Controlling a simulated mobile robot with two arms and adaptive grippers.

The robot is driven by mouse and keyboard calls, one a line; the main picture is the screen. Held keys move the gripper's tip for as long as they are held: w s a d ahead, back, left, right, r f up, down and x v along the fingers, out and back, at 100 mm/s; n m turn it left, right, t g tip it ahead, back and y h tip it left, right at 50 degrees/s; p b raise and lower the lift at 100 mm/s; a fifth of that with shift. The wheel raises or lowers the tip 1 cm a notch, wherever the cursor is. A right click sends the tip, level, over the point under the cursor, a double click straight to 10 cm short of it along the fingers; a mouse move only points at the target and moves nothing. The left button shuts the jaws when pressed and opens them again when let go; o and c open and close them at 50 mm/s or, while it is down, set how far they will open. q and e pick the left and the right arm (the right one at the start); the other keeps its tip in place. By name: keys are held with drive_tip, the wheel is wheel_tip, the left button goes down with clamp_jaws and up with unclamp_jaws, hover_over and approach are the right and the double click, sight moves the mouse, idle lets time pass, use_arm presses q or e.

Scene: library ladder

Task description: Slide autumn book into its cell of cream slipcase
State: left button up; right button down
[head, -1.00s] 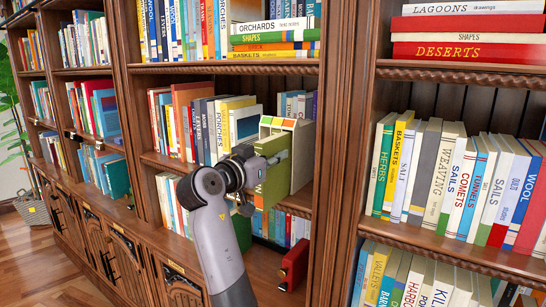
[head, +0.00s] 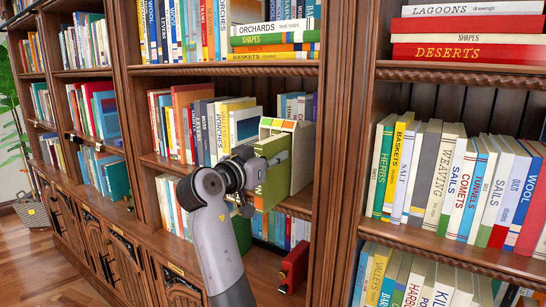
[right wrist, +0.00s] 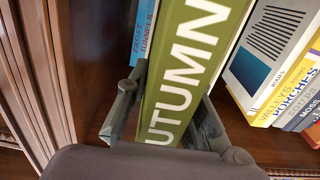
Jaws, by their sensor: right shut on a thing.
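The autumn book (head: 275,187) is olive green, with "UTUMN" in white letters on its spine in the right wrist view (right wrist: 182,75). My right gripper (head: 268,163) is shut on it, one finger on each side of the spine in the right wrist view (right wrist: 165,115). The book is upright in front of the cream slipcase (head: 302,162), which stands on the middle shelf with coloured labels along its top edge. The book and my gripper hide the slipcase's cells, so I cannot tell how far the book is inside one. My left gripper is not in view.
A row of books (head: 205,125) stands left of the slipcase on the same shelf. A wooden upright (head: 338,150) is close on its right. A red object (head: 293,268) lies on the ledge below. More books (head: 450,180) fill the right bay.

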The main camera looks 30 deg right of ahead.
drive_tip(key=shift+x, duration=1.85)
drive_tip(key=c, duration=1.5)
unclamp_jaws()
drive_tip(key=shift+o, duration=0.9)
drive_tip(key=shift+d+r, duration=0.1)
drive_tip(key=v, duration=1.2)
drive_tip(key=shift+s, duration=0.1)
